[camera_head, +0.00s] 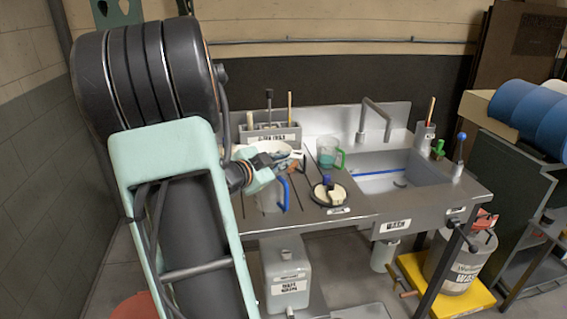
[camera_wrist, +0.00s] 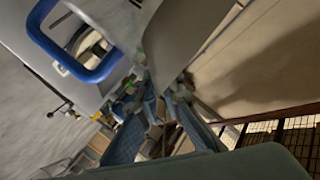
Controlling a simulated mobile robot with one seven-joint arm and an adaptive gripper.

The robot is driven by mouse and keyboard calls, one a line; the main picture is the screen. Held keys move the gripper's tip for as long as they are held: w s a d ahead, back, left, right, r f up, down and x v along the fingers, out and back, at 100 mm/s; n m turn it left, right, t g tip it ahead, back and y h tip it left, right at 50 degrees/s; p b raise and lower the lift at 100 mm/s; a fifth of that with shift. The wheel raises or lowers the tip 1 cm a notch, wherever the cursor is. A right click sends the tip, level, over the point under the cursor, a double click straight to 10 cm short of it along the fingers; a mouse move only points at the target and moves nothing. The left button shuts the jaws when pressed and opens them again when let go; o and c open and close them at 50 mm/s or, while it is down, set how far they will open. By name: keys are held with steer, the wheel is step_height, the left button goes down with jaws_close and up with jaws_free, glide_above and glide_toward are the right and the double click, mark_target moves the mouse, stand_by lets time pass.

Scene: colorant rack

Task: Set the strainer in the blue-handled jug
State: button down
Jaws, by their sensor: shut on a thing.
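The blue-handled jug (camera_head: 268,200) stands on the left part of the metal counter; its blue handle (camera_head: 284,193) faces right. In the wrist view the blue handle (camera_wrist: 82,68) is large at upper left, beside the pale jug wall. My gripper (camera_head: 284,168) is just above this jug, and its fingers (camera_wrist: 158,112) show in the wrist view. It is shut on what appears to be the strainer, a pale shallow bowl (camera_head: 272,147) at and above the jug's top. My wrist hides part of both, so I cannot tell whether the strainer rests on the rim.
A green-handled jug (camera_head: 328,152) stands to the right, near the sink (camera_head: 400,178) and tap. A dark round dish (camera_head: 328,195) with a pale piece lies in front. A grey holder (camera_head: 270,133) with upright tools stands behind. Counter between the jugs is partly clear.

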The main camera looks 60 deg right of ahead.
steer(key=shift+f+b, duration=0.45)
steer(key=shift+f, duration=0.15)
steer(key=c, duration=2.1)
jaws_free()
steer(key=shift+r+p, duration=0.5)
steer(key=shift+r, duration=0.1)
steer(key=v, duration=1.2)
steer(key=shift+p, duration=0.45)
